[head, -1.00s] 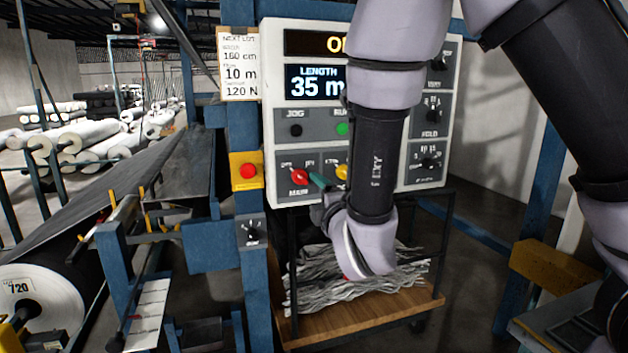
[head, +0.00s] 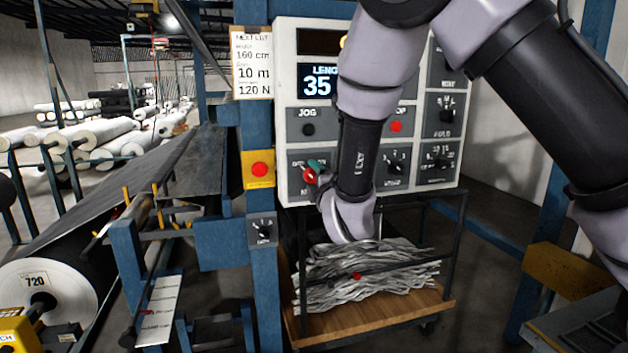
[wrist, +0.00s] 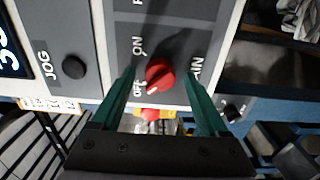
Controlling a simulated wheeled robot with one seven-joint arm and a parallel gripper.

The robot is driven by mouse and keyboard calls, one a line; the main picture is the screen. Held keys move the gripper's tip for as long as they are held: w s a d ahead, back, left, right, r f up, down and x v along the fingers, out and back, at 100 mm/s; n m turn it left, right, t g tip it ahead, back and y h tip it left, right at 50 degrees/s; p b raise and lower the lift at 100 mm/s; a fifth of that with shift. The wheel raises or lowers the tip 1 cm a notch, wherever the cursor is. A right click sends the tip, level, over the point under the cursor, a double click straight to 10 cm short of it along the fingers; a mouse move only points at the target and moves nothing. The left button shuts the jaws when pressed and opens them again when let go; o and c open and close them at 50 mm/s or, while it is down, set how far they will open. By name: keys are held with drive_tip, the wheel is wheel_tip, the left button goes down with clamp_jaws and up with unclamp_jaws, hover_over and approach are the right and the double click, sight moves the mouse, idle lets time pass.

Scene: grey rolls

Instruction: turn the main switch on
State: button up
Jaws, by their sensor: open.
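The main switch is a red rotary knob (wrist: 159,74) on a grey plate of the control panel, with ON, OFF and MAIN labels. Its pale pointer mark is on the side toward the OFF label. In the head view the red knob (head: 309,176) shows at the panel's lower left, partly covered by my gripper. My gripper (wrist: 160,79) is open, with one green finger on each side of the knob in the wrist view. I cannot tell whether the fingers touch it. In the head view my wrist hides much of the gripper.
The JOG button (wrist: 73,67) is beside the switch plate. A red button on a yellow box (head: 259,169) and a small dial (head: 264,231) are on the blue post to the left. A cart with grey strips (head: 370,275) stands below the panel.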

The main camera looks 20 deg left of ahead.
clamp_jaws()
drive_tip(key=shift+m, duration=0.4)
drive_tip(key=m, duration=1.3)
drive_tip(key=shift+m, duration=2.1)
